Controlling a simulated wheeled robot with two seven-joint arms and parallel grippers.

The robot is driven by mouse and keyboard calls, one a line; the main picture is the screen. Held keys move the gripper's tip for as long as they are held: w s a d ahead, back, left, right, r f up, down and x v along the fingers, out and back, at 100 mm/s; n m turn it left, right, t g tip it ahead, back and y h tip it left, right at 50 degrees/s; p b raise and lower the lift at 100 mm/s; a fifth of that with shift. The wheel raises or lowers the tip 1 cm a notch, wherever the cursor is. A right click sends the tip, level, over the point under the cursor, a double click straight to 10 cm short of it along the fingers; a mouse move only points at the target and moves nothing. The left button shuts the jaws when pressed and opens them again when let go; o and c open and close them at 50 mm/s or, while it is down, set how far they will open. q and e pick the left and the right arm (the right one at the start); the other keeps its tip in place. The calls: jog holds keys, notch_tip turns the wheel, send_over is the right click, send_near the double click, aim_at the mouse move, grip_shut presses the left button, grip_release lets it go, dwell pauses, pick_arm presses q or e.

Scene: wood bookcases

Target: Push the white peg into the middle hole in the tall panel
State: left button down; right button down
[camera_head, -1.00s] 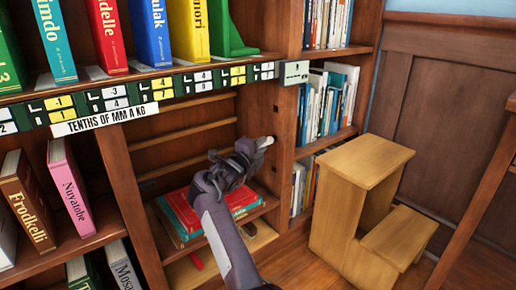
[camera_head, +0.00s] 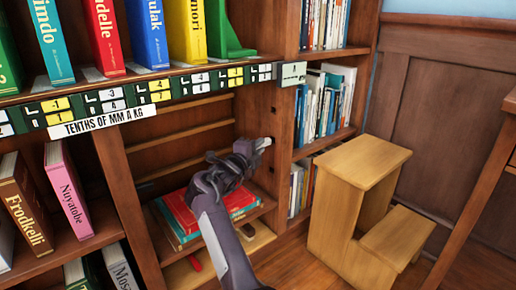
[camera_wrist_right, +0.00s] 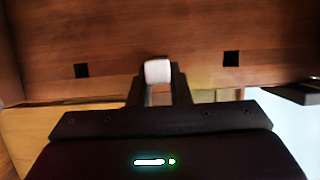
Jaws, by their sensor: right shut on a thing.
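The white peg (camera_head: 263,143) is in my right gripper (camera_head: 246,149), in front of the tall panel (camera_head: 263,112), the upright at the right side of the open bay. In the right wrist view the white peg (camera_wrist_right: 158,71) stands between the fingers of my right gripper (camera_wrist_right: 159,88), against the wood of the panel (camera_wrist_right: 180,30). One dark square hole (camera_wrist_right: 81,70) shows left of it and another hole (camera_wrist_right: 231,58) right of it. The middle hole is hidden behind the peg. I cannot tell whether the peg's tip has entered it. My left gripper is not in view.
Red and teal books (camera_head: 181,213) lie on a low shelf beneath my right forearm. A label strip (camera_head: 160,90) runs along the shelf edge above. A wooden step stool (camera_head: 345,195) stands to the right. Shelved books (camera_head: 322,105) fill the bookcase beyond the panel.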

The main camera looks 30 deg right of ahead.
aim_at(269, 143)
dwell(0.6)
jog(key=shift+w+d, duration=0.1)
jog(key=shift+d, duration=0.75)
jog(key=shift+w+d, duration=0.1)
jog(key=shift+d, duration=1.05)
jog(key=c, duration=1.3)
grip_release()
jog(key=shift+o, duration=0.2)
